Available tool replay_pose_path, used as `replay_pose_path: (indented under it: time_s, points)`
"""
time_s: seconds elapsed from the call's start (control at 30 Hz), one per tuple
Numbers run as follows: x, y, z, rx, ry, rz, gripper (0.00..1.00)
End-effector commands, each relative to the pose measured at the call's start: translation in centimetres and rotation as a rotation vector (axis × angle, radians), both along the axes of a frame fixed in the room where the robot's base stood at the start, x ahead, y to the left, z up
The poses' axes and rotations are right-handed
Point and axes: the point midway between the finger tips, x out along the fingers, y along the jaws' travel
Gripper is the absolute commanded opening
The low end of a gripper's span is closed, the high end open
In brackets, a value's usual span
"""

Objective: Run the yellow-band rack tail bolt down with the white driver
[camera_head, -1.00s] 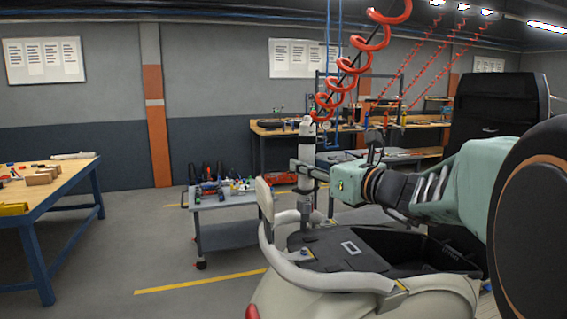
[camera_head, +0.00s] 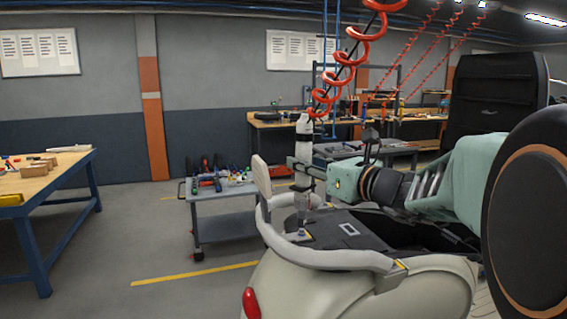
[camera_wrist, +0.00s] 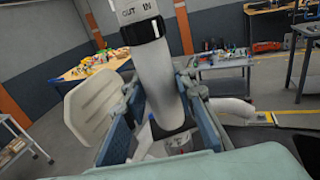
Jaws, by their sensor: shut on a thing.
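The white driver (camera_head: 304,133) hangs upright from a red coiled hose, and my gripper (camera_head: 304,168) is shut around its body. In the wrist view, the driver's white barrel (camera_wrist: 156,65) with its black collar stands between the blue-grey fingers of my gripper (camera_wrist: 162,92). The tip seems to meet the bolt; contact cannot be told for sure. A second yellow-marked spot (camera_head: 402,265) is at the rail's near right corner.
The cream scooter (camera_head: 350,295) has a pale backrest pad (camera_head: 262,176) close left of the driver. A grey tool cart (camera_head: 222,205) stands behind left, a wooden workbench (camera_head: 40,178) at far left. The floor between them is clear.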

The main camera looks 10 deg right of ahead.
Motion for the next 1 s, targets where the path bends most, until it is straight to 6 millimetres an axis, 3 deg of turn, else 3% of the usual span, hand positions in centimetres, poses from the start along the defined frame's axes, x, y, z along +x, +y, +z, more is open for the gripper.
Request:
replay_pose_path:
  time_s: [1.0]
  points:
    - [0.00, -0.03, -0.57, 0.000, 0.000, 0.000, 0.00]
